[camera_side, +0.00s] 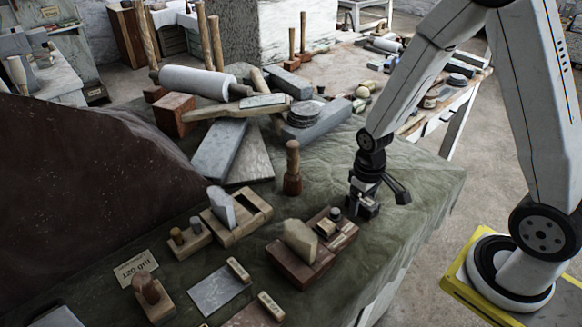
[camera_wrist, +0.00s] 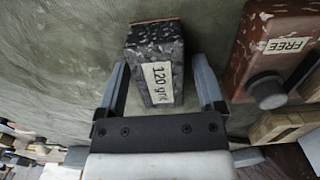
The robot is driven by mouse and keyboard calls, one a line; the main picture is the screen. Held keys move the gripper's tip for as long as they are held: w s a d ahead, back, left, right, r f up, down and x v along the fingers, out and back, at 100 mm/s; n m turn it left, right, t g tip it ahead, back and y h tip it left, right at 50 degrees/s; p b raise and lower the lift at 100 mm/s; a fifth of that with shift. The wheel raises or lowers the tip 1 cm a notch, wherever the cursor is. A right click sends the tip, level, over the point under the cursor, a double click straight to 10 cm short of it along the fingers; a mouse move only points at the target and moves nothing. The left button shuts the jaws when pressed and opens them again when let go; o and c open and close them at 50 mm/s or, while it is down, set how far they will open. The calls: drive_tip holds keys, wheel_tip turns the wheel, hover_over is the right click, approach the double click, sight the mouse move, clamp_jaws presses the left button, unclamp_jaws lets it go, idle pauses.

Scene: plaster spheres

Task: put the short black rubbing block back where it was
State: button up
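The short black rubbing block (camera_wrist: 152,48) is dark and speckled, with a pale label reading "120 grit". In the wrist view it lies between the two fingers of my gripper (camera_wrist: 162,80). The fingers are apart, with a clear gap to the block on the right and a narrower one on the left. In the side view my gripper (camera_side: 364,208) is low over the green cloth, just right of a reddish-brown wooden holder (camera_side: 290,262); the block is hard to make out there. The holder, with a "FREE" label, also shows in the wrist view (camera_wrist: 262,30).
A pale wedge-shaped block (camera_side: 300,240) and a small dark knob (camera_side: 336,213) are on the holder. A wooden mallet (camera_side: 292,170) stands behind to the left. Another wooden holder (camera_side: 245,228) is further left. The cloth (camera_side: 425,190) right of my gripper is clear.

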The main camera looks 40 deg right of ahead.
idle(0.4)
wheel_tip(320, 180, up, 12)
drive_tip(key=shift+w+r, duration=0.15)
idle(0.8)
idle(0.5)
drive_tip(key=shift+s+a+f+t, duration=0.65)
drive_tip(key=shift+s+a+t, duration=0.15)
drive_tip(key=shift+a, duration=0.1)
drive_tip(key=shift+s+a+f+t, duration=0.6)
drive_tip(key=shift+s+a+t, duration=0.15)
drive_tip(key=shift+a, duration=0.1)
